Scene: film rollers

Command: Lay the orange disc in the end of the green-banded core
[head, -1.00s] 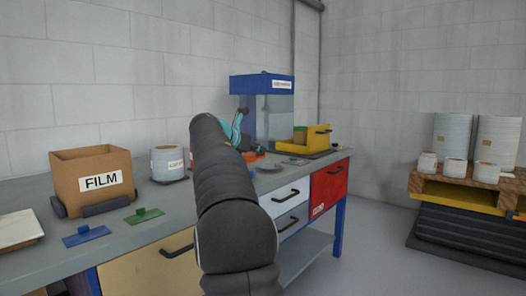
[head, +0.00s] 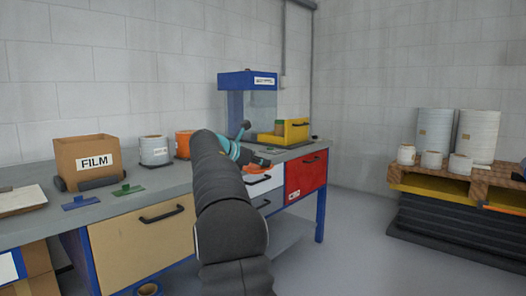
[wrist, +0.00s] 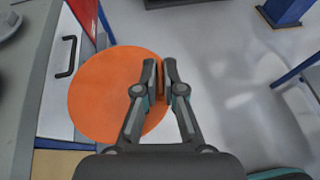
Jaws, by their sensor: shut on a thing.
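The orange disc (wrist: 95,90) is flat and round in the wrist view, beneath my gripper (wrist: 160,75). The fingers are shut on an upright orange tab at the disc's right part. In the wrist view the disc is beside the bench's drawer front, with pale floor beyond. In the head view only a sliver of orange disc (head: 257,168) shows by the gripper (head: 258,162), near the bench's front edge; my arm hides the rest. I cannot pick out a green-banded core in either view.
On the bench (head: 45,228) stand a FILM box (head: 94,160), a white roll (head: 154,150), an orange roll (head: 183,143), and blue (head: 79,202) and green (head: 128,190) tabbed pieces. A yellow bin (head: 291,131) stands farther along. A pallet (head: 440,174) with white rolls stands right, across open floor.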

